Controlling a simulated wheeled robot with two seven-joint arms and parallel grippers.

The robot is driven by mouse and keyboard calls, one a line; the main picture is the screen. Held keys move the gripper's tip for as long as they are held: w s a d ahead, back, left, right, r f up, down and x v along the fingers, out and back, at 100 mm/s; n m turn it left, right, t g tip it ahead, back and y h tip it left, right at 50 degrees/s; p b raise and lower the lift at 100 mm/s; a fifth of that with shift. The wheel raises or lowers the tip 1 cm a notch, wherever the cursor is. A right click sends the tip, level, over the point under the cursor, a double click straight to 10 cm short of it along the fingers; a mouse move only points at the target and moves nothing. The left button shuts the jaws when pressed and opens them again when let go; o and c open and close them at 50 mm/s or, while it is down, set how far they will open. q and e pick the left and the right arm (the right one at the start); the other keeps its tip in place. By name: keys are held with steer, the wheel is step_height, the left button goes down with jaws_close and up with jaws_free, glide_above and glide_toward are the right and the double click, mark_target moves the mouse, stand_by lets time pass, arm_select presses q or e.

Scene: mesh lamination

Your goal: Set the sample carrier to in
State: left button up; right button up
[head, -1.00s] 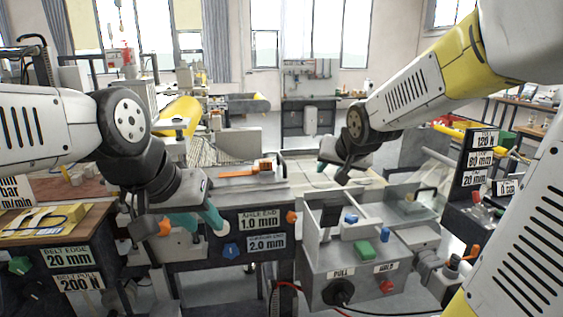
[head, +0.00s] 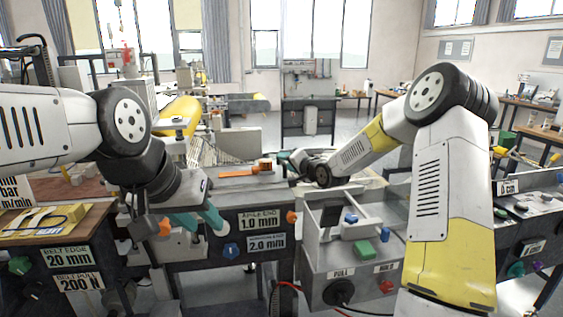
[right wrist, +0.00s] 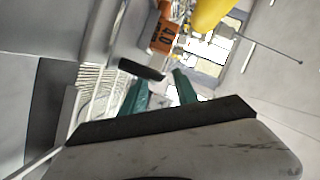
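A grey open box (head: 312,262) with PULL and HOLD labels stands at centre right in the head view. A pale carriage (head: 357,230) with blue parts sits inside it; I cannot tell for sure whether this is the sample carrier, or its position. My left gripper (head: 198,221) has teal fingers spread apart, left of the 1.0 mm label. My right gripper (head: 286,156) is mostly hidden by its wrist, behind the box's left end. In the right wrist view its teal fingers (right wrist: 160,92) are apart with nothing clearly between them.
An orange piece (head: 238,171) lies on the machine top near the right gripper. An orange block marked 40 (right wrist: 163,37) and a dark rounded bar (right wrist: 141,69) show beyond the right fingers.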

steer(key=shift+x, duration=2)
jaws_close()
